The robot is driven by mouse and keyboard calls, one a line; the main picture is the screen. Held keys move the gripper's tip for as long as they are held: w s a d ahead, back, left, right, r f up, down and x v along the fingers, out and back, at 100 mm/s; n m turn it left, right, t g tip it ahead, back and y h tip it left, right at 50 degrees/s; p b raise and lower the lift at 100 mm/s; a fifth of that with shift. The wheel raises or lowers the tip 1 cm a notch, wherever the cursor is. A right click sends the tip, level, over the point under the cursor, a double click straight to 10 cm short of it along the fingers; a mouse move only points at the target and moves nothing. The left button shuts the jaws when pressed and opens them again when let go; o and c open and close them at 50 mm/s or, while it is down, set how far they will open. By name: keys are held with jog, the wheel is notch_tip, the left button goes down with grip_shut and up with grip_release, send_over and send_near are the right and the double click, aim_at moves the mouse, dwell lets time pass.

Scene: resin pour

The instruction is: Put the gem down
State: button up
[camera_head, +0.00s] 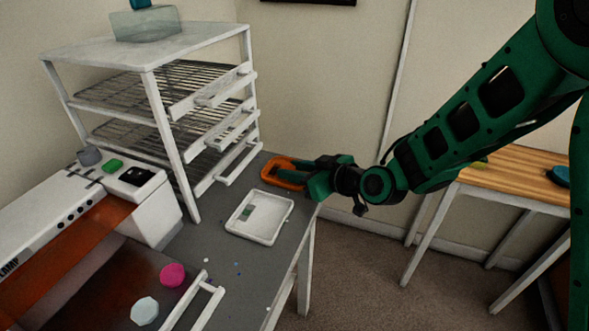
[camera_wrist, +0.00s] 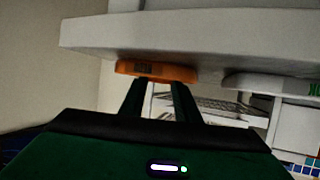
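My gripper (camera_head: 276,171) reaches in from the right, over the orange tray (camera_head: 268,184) at the back corner of the grey table. In the wrist view my two fingers (camera_wrist: 161,82) stand apart, with their tips close to the orange tray (camera_wrist: 186,74). I see no gem between them. A pink gem-like piece (camera_head: 172,274) and a pale faceted piece (camera_head: 144,311) lie at the lower left, in and by the lamp's opening. Whether anything lies inside the orange tray is hidden by my fingers.
A white tray (camera_head: 232,229) lies on the grey table (camera_head: 225,262), in front of the orange one. A white rack (camera_head: 158,95) with wire shelves stands behind to the left. A white lamp unit (camera_head: 45,225) fills the left. A wooden table (camera_head: 525,178) stands at the right.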

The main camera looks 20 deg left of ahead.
jog(key=o, duration=0.4)
jog(key=shift+c, duration=0.2)
jog(key=shift+r, duration=0.1)
jog(key=v, duration=1.2)
jog(key=s+d+f+m+g+h, duration=0.15)
jog(key=d+m+h, duration=0.3)
jog(key=d, duration=1.15)
jog(key=d+f+m+h, duration=0.2)
jog(key=d+m+h, duration=0.25)
jog(key=d, duration=1.15)
jog(key=s+d+r+m+g+h, duration=0.1)
jog(key=s+d+m+g, duration=0.1)
jog(key=s+d+m, duration=0.3)
jog(key=s+d+r+m+g+h, duration=0.2)
jog(key=s+d+m, duration=0.3)
jog(key=s+d, duration=0.7)
jog(key=s+g, duration=0.1)
jog(key=s, duration=0.2)
jog(key=shift+s+d+r, duration=0.2)
jog(key=shift+d, duration=0.05)
